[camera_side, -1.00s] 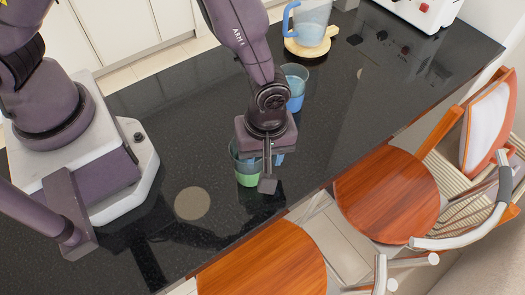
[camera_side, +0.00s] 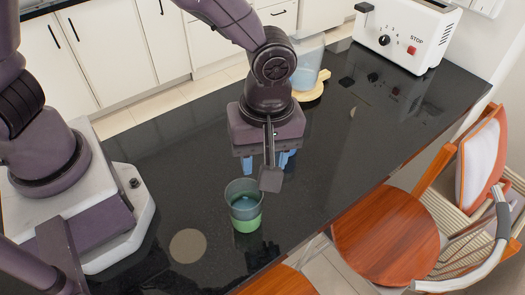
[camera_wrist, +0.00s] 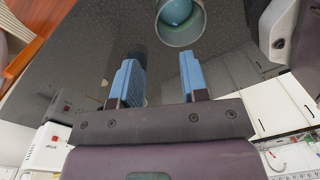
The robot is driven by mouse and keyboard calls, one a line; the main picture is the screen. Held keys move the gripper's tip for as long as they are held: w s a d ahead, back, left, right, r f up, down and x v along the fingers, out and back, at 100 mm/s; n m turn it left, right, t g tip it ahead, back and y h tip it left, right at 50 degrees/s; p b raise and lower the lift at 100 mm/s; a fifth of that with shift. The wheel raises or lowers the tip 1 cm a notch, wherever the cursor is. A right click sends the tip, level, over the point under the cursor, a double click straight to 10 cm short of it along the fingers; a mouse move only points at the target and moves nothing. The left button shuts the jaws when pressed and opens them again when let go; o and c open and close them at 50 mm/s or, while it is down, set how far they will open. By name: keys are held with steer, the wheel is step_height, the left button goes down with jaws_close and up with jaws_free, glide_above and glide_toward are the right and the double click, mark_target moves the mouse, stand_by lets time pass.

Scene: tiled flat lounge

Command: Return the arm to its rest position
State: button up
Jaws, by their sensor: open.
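My gripper (camera_side: 267,162) is open and empty, above the black counter, pointing down. Its two blue fingers show apart in the wrist view (camera_wrist: 158,64). A grey-green cup with a bright green lower part (camera_side: 243,210) stands upright on the counter, below and slightly left of my gripper in the side view. The cup is clear of the fingers. Its round rim and bluish inside also show at the top of the wrist view (camera_wrist: 181,36), beyond the fingertips.
A clear pitcher (camera_side: 308,68) on a yellow board (camera_side: 312,96) stands behind my arm, partly hidden. A white toaster (camera_side: 405,38) is at the far right. Wooden chairs (camera_side: 385,235) line the counter's right edge. The counter (camera_side: 345,150) right of my gripper is bare.

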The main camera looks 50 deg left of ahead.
steer(key=shift+r, duration=0.3)
steer(key=shift+m, duration=0.8)
steer(key=s+a+r+m+t, duration=0.3)
steer(key=a+r+m, duration=0.3)
steer(key=a+r, duration=0.3)
steer(key=s+a+r+m+t, duration=0.3)
steer(key=s+a+r+m, duration=0.2)
steer(key=a+r, duration=0.4)
steer(key=shift+s+a+r+m, duration=0.2)
steer(key=shift+a+m, duration=0.2)
steer(key=shift+a, duration=0.25)
